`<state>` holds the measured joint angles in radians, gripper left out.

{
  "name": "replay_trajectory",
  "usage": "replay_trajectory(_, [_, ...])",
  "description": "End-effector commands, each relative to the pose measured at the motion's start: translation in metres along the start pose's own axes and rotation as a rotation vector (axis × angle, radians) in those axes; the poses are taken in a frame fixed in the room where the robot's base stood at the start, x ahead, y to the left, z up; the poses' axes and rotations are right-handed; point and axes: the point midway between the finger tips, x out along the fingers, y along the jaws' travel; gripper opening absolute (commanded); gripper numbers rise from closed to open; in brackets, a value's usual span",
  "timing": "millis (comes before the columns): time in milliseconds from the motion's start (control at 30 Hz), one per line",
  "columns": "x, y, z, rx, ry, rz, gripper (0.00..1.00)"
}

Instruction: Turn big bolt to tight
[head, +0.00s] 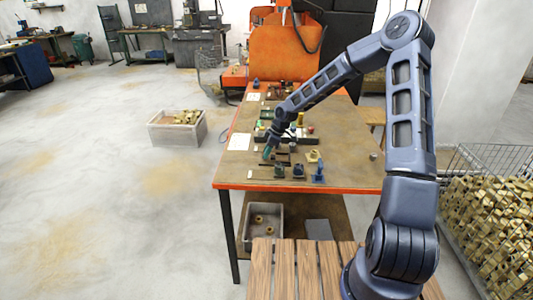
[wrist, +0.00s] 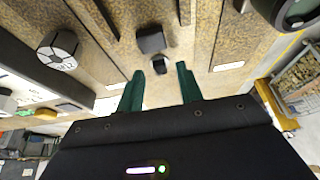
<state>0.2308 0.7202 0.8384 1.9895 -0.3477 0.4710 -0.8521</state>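My gripper (head: 268,152) is over the near left part of the orange-edged work table (head: 345,184). In the wrist view its two green fingers (wrist: 160,84) are apart, with nothing between them. Just beyond the fingertips is a small dark block (wrist: 162,65), and behind it a larger dark square block (wrist: 150,40). A round grey-and-white knob-like piece with dark marks (wrist: 58,46) is at the left; I cannot read the marks. I cannot tell for sure which of these is the big bolt. In the head view my gripper partly hides this spot.
A brass fitting (head: 313,156) and a blue device (head: 319,172) stand to the right of my gripper. Several small fixtures stand farther back on the table. A grey bin of brass parts (head: 177,128) is on the floor at left, and a wire basket (head: 492,170) at right.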

Motion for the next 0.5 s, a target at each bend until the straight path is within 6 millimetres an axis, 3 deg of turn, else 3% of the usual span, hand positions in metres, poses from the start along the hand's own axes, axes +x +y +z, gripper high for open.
replay_trajectory(433, [0.0110, 0.0000, 0.0003, 0.001, 0.000, 0.000, 0.36])
replay_trajectory(500, [0.0110, 0.0000, 0.0004, 0.001, -0.001, 0.000, 0.27])
